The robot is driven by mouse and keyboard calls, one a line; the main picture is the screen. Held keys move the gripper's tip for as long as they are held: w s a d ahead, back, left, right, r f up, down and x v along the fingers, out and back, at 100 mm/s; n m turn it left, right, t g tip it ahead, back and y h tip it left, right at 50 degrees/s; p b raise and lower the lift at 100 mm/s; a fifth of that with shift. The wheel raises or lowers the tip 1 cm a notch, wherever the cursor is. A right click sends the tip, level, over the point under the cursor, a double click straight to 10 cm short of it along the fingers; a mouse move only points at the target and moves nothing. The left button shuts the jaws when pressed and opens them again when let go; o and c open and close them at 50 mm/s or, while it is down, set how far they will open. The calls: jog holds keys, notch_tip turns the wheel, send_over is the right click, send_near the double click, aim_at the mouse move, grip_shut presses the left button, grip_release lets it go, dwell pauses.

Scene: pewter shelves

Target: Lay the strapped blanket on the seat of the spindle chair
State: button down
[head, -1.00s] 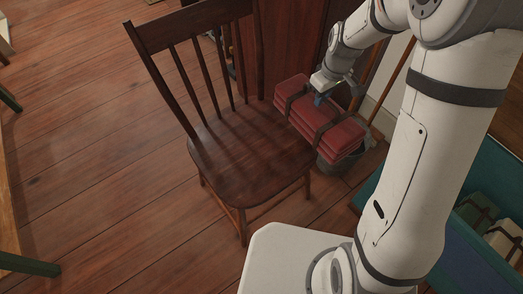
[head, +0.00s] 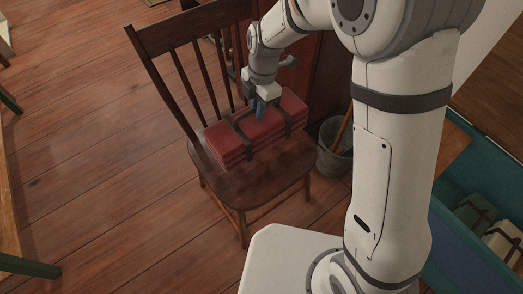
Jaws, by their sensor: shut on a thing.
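The strapped blanket (head: 238,150) is a folded red bundle with dark straps. It is over the seat of the spindle chair (head: 240,190), near the back spindles. It looks level and very close to the seat; I cannot tell whether it touches. My gripper (head: 262,108) points down at the top of the bundle and is shut on it, with blue fingertips at its middle. The dark wooden chair stands upright, and the front of its seat is bare. The fingertips' lower ends are hidden.
A grey bucket (head: 335,150) with a wooden handle in it stands right of the chair. A teal chest (head: 455,215) with strapped bundles inside is at the lower right. A dark wooden cabinet (head: 305,75) is behind the chair. The floor at left is mostly clear.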

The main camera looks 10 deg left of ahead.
notch_tip(320, 180, down, 10)
jog(key=b, duration=0.2)
jog(key=shift+a+r+b, duration=0.1)
jog(key=shift+b, duration=0.3)
jog(key=c, duration=1.5)
grip_release()
jog(key=shift+s, duration=0.1)
jog(key=shift+o, duration=0.2)
